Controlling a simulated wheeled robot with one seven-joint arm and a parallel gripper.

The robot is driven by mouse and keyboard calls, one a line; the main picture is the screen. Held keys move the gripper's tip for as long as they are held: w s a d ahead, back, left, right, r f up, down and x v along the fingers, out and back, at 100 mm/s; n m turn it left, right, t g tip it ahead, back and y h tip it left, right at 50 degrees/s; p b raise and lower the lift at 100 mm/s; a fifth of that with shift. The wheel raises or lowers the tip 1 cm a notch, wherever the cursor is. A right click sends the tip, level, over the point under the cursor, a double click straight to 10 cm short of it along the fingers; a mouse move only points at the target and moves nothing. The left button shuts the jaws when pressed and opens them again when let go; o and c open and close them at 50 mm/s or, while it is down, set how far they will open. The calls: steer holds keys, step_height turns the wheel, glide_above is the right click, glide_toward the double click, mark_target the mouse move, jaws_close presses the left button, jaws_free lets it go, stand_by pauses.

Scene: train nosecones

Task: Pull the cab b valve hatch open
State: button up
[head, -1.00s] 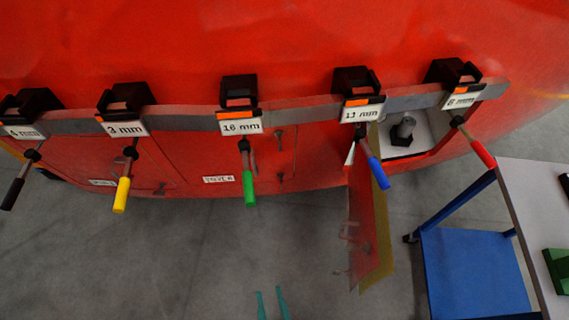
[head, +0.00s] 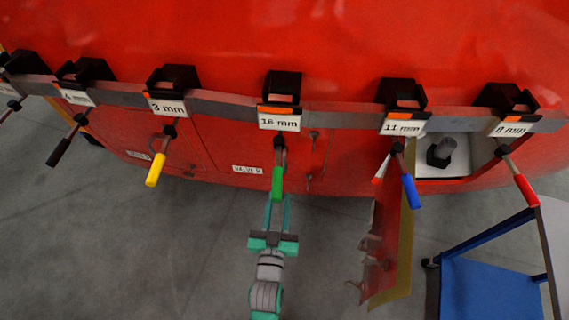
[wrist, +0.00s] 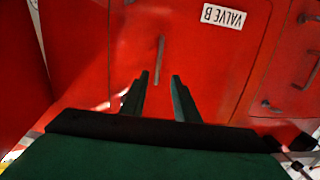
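The cab b valve hatch (head: 228,143) is a red panel in the lower red nosecone, with a VALVE B label (head: 247,169) near its lower edge. It looks shut and flush. In the wrist view the hatch (wrist: 195,60) fills the middle, its label (wrist: 224,17) appears upside down, and a slim bar-like latch (wrist: 160,47) stands out from it. My gripper (head: 279,203) is below the hatch's lower edge, partly behind the green tool handle. In the wrist view my gripper (wrist: 160,77) is open and empty, its fingertips apart and pointing towards the latch, with no visible contact.
A rail (head: 340,118) with labelled holders and hanging coloured tools crosses in front of the hatches. The green-handled tool (head: 277,184) hangs just over my gripper. To the right, another hatch (head: 383,240) hangs open below a bay with a bolt (head: 440,152). A blue cart (head: 490,290) stands beyond.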

mark_target(284, 166)
steer(key=w, duration=0.4)
steer(key=w+d, duration=0.1)
steer(key=w, duration=0.7)
steer(key=shift+w+d+r, duration=0.3)
steer(key=shift+w+d, duration=0.05)
jaws_close()
